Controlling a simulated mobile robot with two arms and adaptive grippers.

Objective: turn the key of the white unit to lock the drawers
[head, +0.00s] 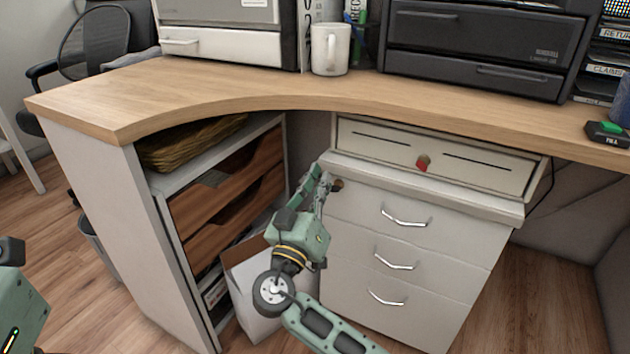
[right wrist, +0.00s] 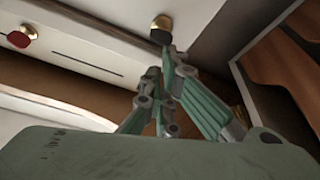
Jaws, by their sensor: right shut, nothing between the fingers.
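The white unit (head: 357,275) stands under the counter, with three handled drawers, all closed. Its key (head: 337,185) is a small dark knob with brass at the unit's upper left, partly hidden by my gripper. The key also shows in the right wrist view (right wrist: 160,30), with a black head and a brass collar. My right gripper (head: 325,181) is shut and empty, its fingertips right by the key. In the right wrist view the fingertips (right wrist: 164,66) end just below the key; I cannot tell whether they touch it. Only part of my left arm shows at the left edge.
A red knob (head: 422,163) sits on the cream drawer front (head: 375,139) above the unit. The wooden counter (head: 240,88) overhangs. Left of the unit are an open box (head: 245,285) and brown shelf trays (head: 225,205). Floor to the right is clear.

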